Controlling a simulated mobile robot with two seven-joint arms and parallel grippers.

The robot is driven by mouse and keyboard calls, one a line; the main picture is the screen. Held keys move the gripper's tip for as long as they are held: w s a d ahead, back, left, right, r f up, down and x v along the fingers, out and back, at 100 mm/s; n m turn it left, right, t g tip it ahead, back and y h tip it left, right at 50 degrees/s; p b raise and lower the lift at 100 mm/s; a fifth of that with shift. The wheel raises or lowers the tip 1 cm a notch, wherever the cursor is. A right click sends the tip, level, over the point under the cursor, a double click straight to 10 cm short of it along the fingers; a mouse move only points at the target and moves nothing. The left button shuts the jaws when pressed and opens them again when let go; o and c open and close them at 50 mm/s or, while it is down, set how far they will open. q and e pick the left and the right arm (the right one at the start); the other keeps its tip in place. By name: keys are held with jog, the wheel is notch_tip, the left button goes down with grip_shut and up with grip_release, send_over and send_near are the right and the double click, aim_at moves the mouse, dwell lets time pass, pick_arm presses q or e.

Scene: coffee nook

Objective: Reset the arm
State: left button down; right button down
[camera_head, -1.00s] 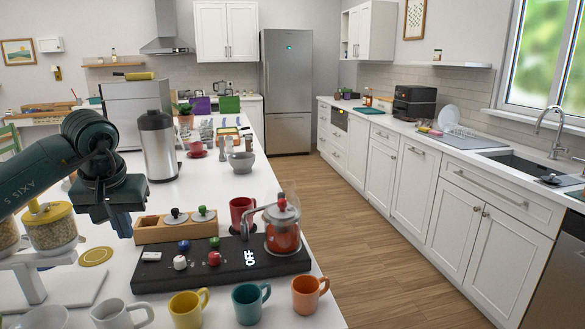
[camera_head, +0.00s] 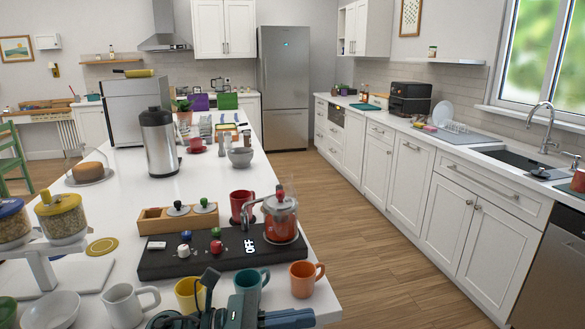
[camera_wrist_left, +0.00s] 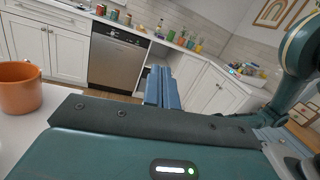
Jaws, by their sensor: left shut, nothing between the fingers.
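My left gripper (camera_head: 245,314) is low at the bottom edge of the head view, in front of the mugs and partly cut off. In the left wrist view its blue-grey fingers (camera_wrist_left: 161,88) are together with nothing between them. They point out over the floor toward the cabinets. An orange mug (camera_wrist_left: 18,88) stands to the left of the gripper in that view; it also shows in the head view (camera_head: 302,281). My right gripper is in neither view.
A teal mug (camera_head: 249,284), a yellow mug (camera_head: 186,293) and a white mug (camera_head: 124,305) stand close to my left arm. Behind them are a black control panel (camera_head: 170,265) reading OFF and a red glass pot (camera_head: 279,226). Open floor (camera_head: 400,250) lies to the right.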

pick_arm(q)
jog(key=a+f+n+t+y, duration=0.45)
jog(key=n+t, duration=0.25)
jog(key=n, duration=0.9)
jog(key=a+f+n+t+y, duration=0.4)
jog(key=n+t, duration=0.4)
jog(key=n, duration=0.7)
jog(key=s+a+f+n+g+y, duration=0.3)
jog(key=s+f+n, duration=0.3)
jog(key=f+n, duration=0.2)
jog(key=s+a+f+n+g+y, duration=0.3)
jog(key=s+f+n, duration=0.3)
jog(key=f+n, duration=0.3)
jog(key=shift+s+f+y+p, duration=0.3)
jog(key=shift+f+y+p, duration=0.05)
jog(key=shift+y, duration=0.2)
jog(key=shift+a, duration=0.1)
